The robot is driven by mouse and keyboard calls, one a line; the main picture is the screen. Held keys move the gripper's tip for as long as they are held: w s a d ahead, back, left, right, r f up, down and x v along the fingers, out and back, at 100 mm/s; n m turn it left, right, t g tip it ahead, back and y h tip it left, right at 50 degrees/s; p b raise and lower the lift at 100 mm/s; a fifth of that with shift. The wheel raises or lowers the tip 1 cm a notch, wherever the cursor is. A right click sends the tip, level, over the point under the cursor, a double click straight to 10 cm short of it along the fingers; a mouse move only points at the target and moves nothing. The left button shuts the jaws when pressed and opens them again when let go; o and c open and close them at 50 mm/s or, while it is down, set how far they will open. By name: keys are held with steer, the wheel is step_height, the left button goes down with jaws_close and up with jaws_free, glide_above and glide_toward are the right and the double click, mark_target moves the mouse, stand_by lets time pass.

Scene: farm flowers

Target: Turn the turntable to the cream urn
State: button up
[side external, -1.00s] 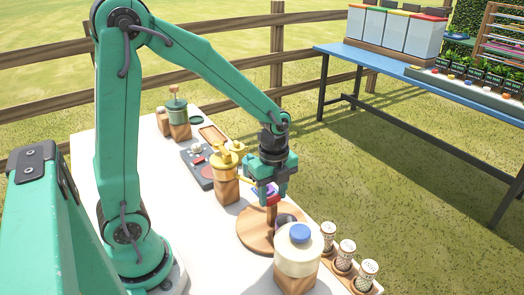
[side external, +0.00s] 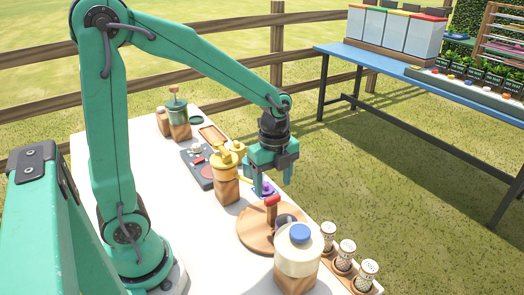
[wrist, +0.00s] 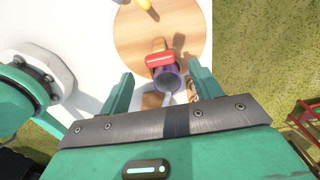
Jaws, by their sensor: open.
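The turntable is a round wooden disc (side external: 246,238) with an upright post topped by a red grip (side external: 272,201). In the wrist view the disc (wrist: 130,38) and the red grip (wrist: 160,59) are near the top middle. A dark purple cup (wrist: 166,80) is at the disc's edge beside the grip. The cream urn (side external: 299,262), with a blue lid, stands on a wooden block in front of the disc and partly hides the disc and cup. My gripper (side external: 274,188) is open and empty, just above the red grip, with its fingers spread to either side.
A yellow urn (side external: 226,165) on a wooden block and a grey panel (side external: 199,170) stand behind the turntable. A green urn (side external: 177,113) is farther back. Patterned shakers (side external: 345,252) stand in a wooden rack at right. The white table (side external: 195,240) is clear at left.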

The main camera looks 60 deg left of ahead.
steer(key=shift+r, duration=2)
steer(key=s+r+n+t, duration=0.5)
steer(key=s+n, duration=0.6)
steer(key=n, duration=0.7)
step_height(320, 180, up, 2)
steer(key=shift+r+t, duration=0.1)
steer(key=shift+t, duration=0.2)
